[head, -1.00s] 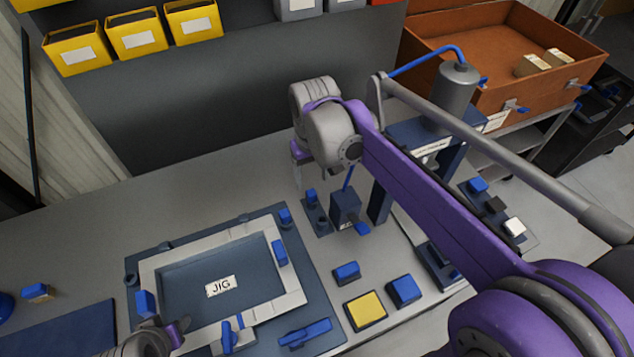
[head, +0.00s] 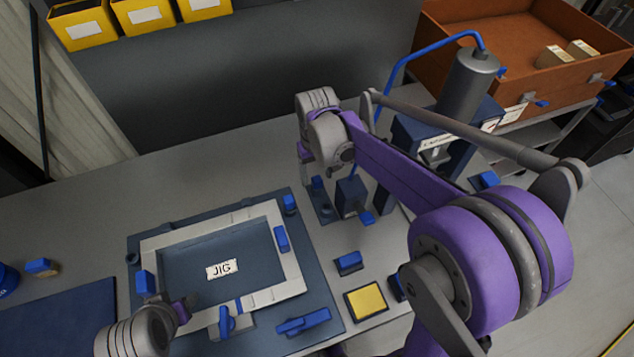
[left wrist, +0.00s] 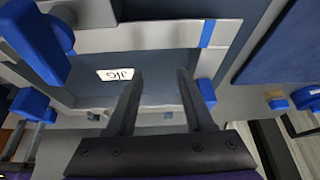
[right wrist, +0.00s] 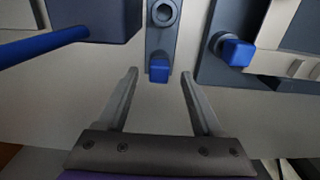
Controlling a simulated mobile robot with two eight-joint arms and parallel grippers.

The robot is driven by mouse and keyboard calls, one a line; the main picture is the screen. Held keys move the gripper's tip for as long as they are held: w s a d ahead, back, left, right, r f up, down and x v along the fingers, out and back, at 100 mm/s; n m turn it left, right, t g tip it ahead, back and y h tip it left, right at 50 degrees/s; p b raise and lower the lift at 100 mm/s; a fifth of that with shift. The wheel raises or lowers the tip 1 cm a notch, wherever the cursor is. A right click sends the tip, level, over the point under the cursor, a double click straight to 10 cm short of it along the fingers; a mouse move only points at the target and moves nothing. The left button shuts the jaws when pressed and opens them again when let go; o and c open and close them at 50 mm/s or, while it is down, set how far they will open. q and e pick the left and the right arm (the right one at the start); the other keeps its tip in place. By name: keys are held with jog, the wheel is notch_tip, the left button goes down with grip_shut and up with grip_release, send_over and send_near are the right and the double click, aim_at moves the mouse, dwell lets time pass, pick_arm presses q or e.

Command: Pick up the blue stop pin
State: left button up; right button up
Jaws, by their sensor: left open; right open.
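A blue-capped pin (head: 317,183) stands at the back end of a small dark holder plate (head: 327,216); I take it as the stop pin. In the right wrist view the blue pin (right wrist: 159,71) is centred just beyond and between the open, empty fingers of my right gripper (right wrist: 160,78), apart from them. An empty round socket (right wrist: 163,12) is beside it on the plate. In the head view my right gripper (head: 305,153) hangs just behind the holder, its fingertips hidden. My left gripper (left wrist: 160,75) is open and empty over the front left of the jig (head: 221,269).
A similar blue pin (head: 290,203) stands at the jig's back right corner. A dark block (head: 350,197) with a blue lever is close right of the holder. A blue-topped block (head: 348,262) and a yellow pad (head: 366,301) lie in front. The bench behind the jig is clear.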

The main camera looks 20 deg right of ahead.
jog(key=shift+f, duration=0.8)
grip_shut()
